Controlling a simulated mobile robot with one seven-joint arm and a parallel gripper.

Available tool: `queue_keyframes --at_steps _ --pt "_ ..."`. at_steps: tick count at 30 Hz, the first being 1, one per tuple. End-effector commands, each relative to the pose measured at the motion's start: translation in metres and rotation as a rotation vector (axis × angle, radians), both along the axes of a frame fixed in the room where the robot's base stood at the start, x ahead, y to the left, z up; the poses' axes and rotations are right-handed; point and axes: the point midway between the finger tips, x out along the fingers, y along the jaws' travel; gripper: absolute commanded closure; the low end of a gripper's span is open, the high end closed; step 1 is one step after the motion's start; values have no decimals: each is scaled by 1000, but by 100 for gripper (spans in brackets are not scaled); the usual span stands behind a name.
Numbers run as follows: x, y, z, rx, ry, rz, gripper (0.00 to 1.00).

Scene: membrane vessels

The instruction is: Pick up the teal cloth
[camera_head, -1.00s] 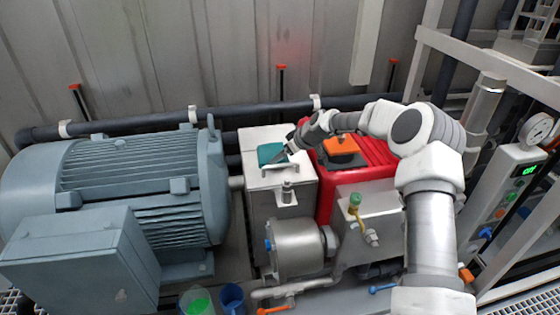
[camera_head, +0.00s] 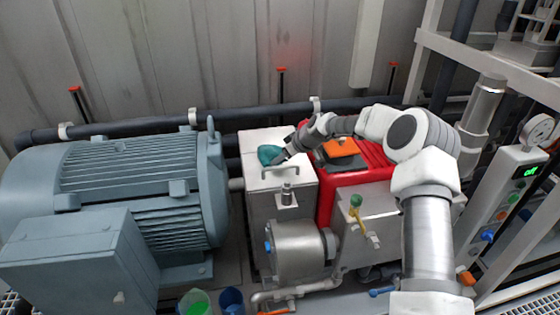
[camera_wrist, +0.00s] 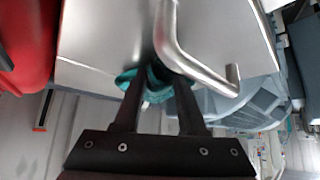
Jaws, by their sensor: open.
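The teal cloth (camera_head: 268,154) lies crumpled on top of the light metal box (camera_head: 254,179), behind its bar handle. My gripper (camera_head: 279,158) reaches in from the right, and its tip is at the cloth's right edge. In the wrist view the cloth (camera_wrist: 157,88) shows between and behind the two dark fingers. My gripper (camera_wrist: 158,82) is open there, with the fingers apart on either side of part of the cloth. I cannot tell whether the fingers touch it.
The metal handle (camera_wrist: 182,58) crosses close by the fingertips in the wrist view. A red machine (camera_head: 372,158) with an orange-topped block (camera_head: 341,147) stands right of the box. A large grey motor (camera_head: 135,175) stands left. A pipe (camera_head: 255,112) runs behind.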

Motion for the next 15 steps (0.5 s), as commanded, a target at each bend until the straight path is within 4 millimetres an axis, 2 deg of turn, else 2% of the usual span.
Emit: queue_keyframes --at_steps 2,11,15 --pt "-2 -2 -5 -4 7 1 72" --pt "-2 -2 -6 -4 9 0 99" --pt "-2 -2 -6 -4 9 0 100"
